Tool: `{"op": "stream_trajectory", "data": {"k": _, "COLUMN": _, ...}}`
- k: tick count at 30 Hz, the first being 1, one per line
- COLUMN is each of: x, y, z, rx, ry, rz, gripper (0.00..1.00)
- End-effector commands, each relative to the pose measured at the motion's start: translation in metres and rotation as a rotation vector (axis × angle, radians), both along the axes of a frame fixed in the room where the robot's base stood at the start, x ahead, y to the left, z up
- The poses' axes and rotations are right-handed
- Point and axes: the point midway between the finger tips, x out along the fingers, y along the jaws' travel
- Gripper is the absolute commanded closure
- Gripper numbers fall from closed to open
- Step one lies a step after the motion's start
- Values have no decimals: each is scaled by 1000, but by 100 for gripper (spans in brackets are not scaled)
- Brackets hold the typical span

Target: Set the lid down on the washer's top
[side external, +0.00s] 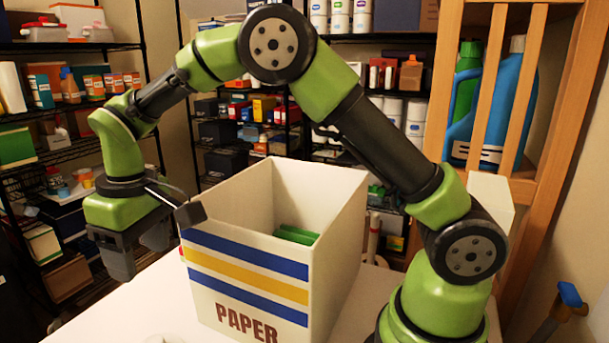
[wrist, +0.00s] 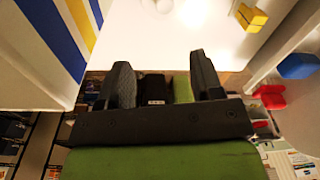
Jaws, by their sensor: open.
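The white surface under the bin (side external: 120,312) appears to be the washer's top; it also fills the upper middle of the wrist view (wrist: 210,50). My gripper (side external: 138,250) hangs left of the white paper bin, past the surface's left edge. Its two dark fingers are apart in the wrist view (wrist: 163,70), and I see nothing held between them. A small pale round thing (side external: 155,339) is cut off at the bottom of the side view. I cannot tell whether it is the lid; no lid is clearly visible.
A tall open bin marked PAPER (side external: 240,285) stands on the surface with something green (side external: 296,236) inside. Stocked shelves (side external: 70,145) line the left and back. A wooden rack (side external: 490,95) holds bottles at right.

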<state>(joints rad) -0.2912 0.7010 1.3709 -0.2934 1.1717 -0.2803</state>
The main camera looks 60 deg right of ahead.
Motion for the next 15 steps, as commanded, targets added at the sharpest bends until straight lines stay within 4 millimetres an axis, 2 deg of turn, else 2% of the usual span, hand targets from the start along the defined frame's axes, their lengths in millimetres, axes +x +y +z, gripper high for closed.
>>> {"op": "stream_trajectory", "data": {"k": 1, "x": -8, "y": -9, "z": 24, "rx": 22, "ry": -36, "rz": -36, "gripper": 40}}
{"op": "stream_trajectory", "data": {"k": 6, "x": -50, "y": -37, "z": 84, "rx": 97, "ry": -141, "rz": -168, "gripper": 40}}
{"op": "stream_trajectory", "data": {"k": 10, "x": -93, "y": -56, "z": 116, "rx": 157, "ry": -227, "rz": -273, "gripper": 40}}
{"op": "stream_trajectory", "data": {"k": 15, "x": -154, "y": -75, "z": 135, "rx": 234, "ry": -341, "rz": -406, "gripper": 40}}
